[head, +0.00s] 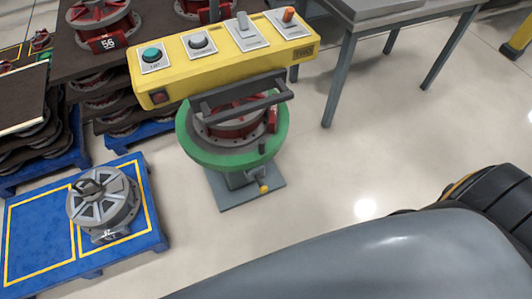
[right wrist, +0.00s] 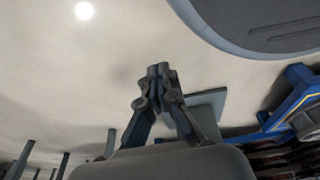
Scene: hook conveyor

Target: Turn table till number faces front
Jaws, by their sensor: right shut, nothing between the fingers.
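The round green turntable (head: 187,145) stands on a grey pedestal, below and partly behind a yellow control box (head: 225,62). A red and grey wheel-shaped part (head: 215,137) sits on it, partly hidden by the box and its dark handle (head: 240,95). A red tab (head: 272,120) shows at the part's right side; I cannot read a number on it. My right gripper (right wrist: 158,72) shows only in the right wrist view, shut and empty above the floor, apart from anything. My left gripper is in neither view.
A blue pallet (head: 40,235) with a grey wheel part (head: 102,200) lies at the lower left. Several red parts stand on a dark table (head: 65,55) behind. A grey table (head: 385,15) stands at upper right. The floor right of the turntable is clear.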

